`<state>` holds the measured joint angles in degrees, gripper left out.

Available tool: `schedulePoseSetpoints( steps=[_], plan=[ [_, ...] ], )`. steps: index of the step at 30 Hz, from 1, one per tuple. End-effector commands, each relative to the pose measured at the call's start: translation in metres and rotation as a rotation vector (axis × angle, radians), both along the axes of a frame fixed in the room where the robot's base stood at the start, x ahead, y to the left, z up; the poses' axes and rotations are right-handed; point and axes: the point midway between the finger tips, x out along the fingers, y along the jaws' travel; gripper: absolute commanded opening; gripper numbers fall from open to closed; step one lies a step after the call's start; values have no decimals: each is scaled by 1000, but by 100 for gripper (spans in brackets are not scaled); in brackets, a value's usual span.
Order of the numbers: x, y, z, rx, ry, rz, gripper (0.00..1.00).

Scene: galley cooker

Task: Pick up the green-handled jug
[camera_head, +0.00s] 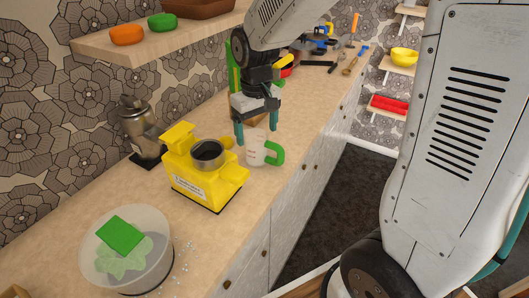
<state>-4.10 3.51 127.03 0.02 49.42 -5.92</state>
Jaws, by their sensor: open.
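The green-handled jug (256,147) is a small whitish, see-through jug standing upright on the counter near its front edge. Its green handle (274,152) points to the right. My gripper (257,133) hangs from above with its teal fingers apart, one to the left and one to the right, at the height of the jug's rim in the picture. I cannot tell whether the fingers touch the jug or are just behind or above it. Nothing shows held between them.
A yellow machine (204,168) stands close left of the jug. A metal pot (141,130) is behind it. A clear bowl (127,275) with green things sits at the front left. Tools (350,66) lie farther along the counter (305,117). A shelf (160,38) overhangs the back left.

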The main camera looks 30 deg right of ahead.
Motion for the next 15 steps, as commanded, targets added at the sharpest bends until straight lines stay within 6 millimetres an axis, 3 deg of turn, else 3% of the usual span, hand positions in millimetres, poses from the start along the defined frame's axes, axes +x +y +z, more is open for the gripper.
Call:
schedulePoseSetpoints(
  steps=[15],
  plan=[
    [-3,-1,-67,-1,4,1,83]
  ],
)
